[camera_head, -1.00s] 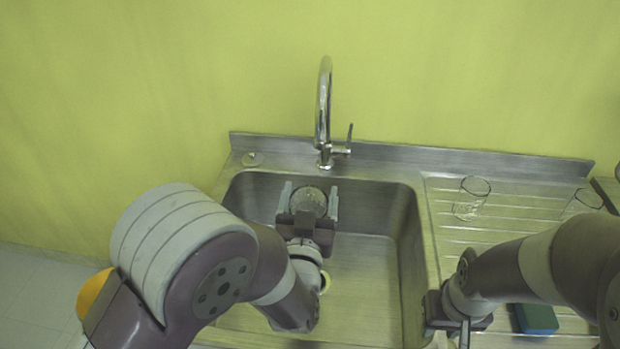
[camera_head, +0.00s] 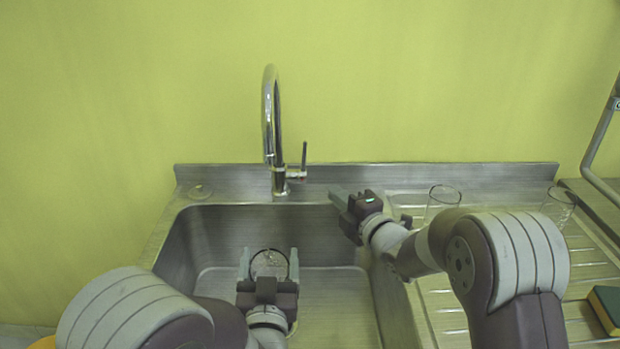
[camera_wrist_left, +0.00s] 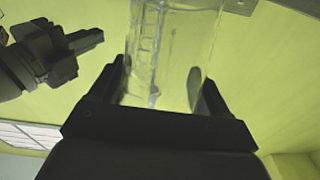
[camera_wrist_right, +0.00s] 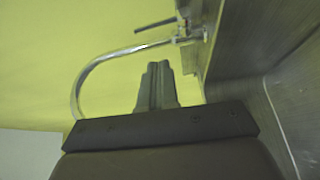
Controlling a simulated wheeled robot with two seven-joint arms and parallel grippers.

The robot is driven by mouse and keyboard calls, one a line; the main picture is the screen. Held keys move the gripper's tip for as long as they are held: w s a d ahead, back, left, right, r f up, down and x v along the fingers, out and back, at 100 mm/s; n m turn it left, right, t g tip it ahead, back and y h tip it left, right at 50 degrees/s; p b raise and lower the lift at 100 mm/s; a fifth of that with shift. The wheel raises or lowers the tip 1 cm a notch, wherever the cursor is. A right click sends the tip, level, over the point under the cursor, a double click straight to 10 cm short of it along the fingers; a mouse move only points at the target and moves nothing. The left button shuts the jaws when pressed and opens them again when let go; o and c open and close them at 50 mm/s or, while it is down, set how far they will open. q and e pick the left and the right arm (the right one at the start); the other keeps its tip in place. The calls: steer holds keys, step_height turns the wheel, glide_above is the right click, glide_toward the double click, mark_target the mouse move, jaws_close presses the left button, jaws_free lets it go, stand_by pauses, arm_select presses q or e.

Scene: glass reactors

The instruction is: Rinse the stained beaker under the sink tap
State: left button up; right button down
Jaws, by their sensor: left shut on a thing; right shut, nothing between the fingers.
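My left gripper (camera_head: 268,272) is shut on a clear glass beaker (camera_head: 269,262), holding it in the sink basin (camera_head: 335,290), in front of and below the tap. The beaker also fills the upper middle of the left wrist view (camera_wrist_left: 165,50); no stain can be made out. My right gripper (camera_head: 338,196) is shut and empty, just right of the tap lever (camera_head: 304,158) and apart from it. The chrome tap (camera_head: 270,125) stands behind the basin; it also shows in the right wrist view (camera_wrist_right: 95,75). No water stream is visible.
The ribbed drainboard (camera_head: 440,300) lies right of the basin. A clear glass (camera_head: 443,198) stands on it behind my right arm, another (camera_head: 558,204) farther right. A sponge (camera_head: 606,308) lies at the right edge.

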arm_select(q)
steer(key=shift+f, duration=0.35)
arm_select(e)
steer(key=a+n+y, duration=0.1)
steer(key=n+y, duration=0.1)
arm_select(q)
steer(key=shift+r+p, duration=0.7)
steer(key=shift+r, duration=0.05)
steer(key=shift+r+p, duration=0.35)
steer(key=shift+r, duration=0.05)
arm_select(e)
glide_toward(306, 146)
steer(key=w+a, duration=0.4)
steer(key=a, duration=0.1)
steer(key=shift+w+f, duration=0.3)
steer(key=shift+w, duration=0.15)
steer(key=shift+w+d+r+h+p, duration=0.15)
steer(key=shift+w+r+h+p, duration=0.15)
steer(key=shift+w+r+p, duration=0.65)
arm_select(q)
steer(key=shift+r+b, duration=0.5)
arm_select(e)
steer(key=shift+s+f, duration=0.1)
steer(key=shift+f, duration=0.65)
arm_select(q)
steer(key=shift+s+r, duration=0.1)
arm_select(e)
steer(key=shift+d+r, duration=0.1)
steer(key=shift+r, duration=0.35)
